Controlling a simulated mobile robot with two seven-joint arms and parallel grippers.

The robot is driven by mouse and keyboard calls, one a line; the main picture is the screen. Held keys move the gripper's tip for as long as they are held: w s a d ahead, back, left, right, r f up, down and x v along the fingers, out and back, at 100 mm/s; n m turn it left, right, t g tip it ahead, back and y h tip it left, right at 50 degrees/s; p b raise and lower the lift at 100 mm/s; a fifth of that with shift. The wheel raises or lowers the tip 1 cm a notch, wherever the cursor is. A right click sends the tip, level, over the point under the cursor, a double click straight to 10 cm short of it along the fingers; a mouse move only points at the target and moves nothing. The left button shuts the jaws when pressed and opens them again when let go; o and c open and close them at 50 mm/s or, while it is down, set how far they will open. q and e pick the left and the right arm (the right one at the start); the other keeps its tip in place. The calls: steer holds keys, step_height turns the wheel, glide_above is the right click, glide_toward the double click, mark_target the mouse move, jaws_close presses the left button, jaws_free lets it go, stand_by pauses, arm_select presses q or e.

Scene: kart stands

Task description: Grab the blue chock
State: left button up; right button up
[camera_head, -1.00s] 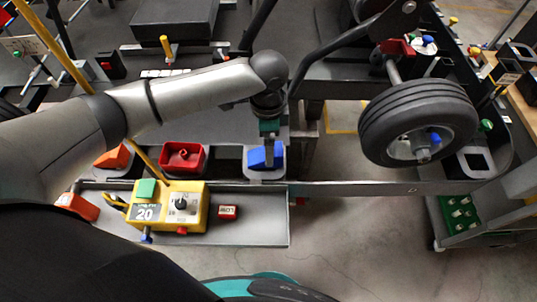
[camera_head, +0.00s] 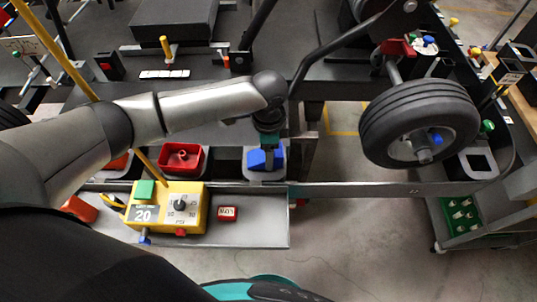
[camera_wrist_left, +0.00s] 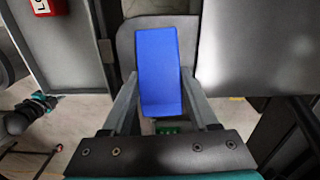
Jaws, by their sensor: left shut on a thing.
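The blue chock (camera_head: 257,160) sits in a grey tray at the edge of the kart stand in the head view. In the left wrist view the blue chock (camera_wrist_left: 160,68) stands between the two fingers. My left gripper (camera_head: 268,160) reaches down over it from above and is shut on it. The left gripper's fingers (camera_wrist_left: 158,95) press on both sides of the chock in the wrist view. The tray (camera_wrist_left: 126,45) shows behind the chock. My right gripper is in neither view.
A red tray (camera_head: 182,170) stands left of the chock. A yellow box with a dial (camera_head: 195,222) and a small red block (camera_head: 227,213) lie on the lower shelf (camera_head: 262,228). A wheel (camera_head: 373,128) hangs to the right. Open floor lies below the shelf.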

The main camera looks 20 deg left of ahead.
arm_select(q)
jaws_close()
steer(key=shift+r, duration=0.1)
